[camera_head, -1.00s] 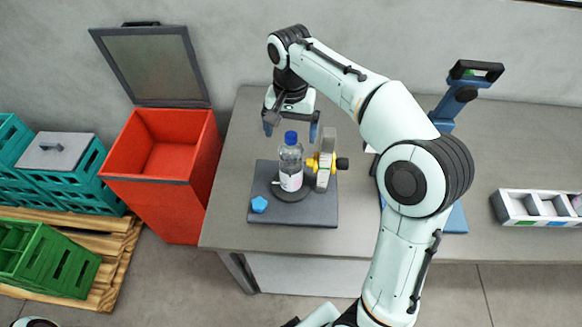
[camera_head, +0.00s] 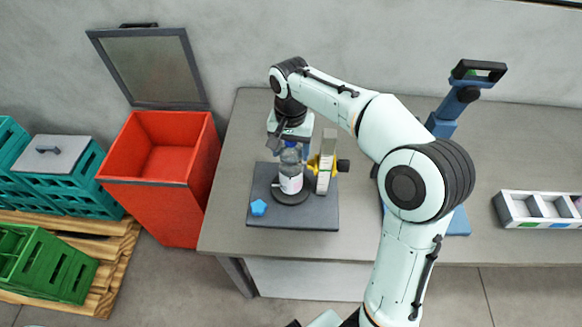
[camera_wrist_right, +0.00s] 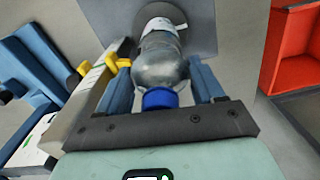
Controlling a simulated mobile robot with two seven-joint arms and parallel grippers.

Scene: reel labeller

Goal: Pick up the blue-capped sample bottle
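The clear sample bottle (camera_head: 291,183) stands upright on a round dark base on the grey plate (camera_head: 310,216). It has a white label. Its blue cap (camera_wrist_right: 160,98) shows in the right wrist view, while in the head view the gripper largely covers it. My right gripper (camera_head: 290,153) is lowered over the bottle from above. In the right wrist view its two blue fingers stand either side of the bottle's upper part, open, with a narrow gap seen on each side. My left gripper is out of view.
A pale upright block with a yellow-and-black fitting (camera_head: 326,164) stands close right of the bottle. A blue pentagon (camera_head: 258,208) marks the plate's left front. An open red bin (camera_head: 165,215) stands left of the table. A white divided tray (camera_head: 507,207) lies far right.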

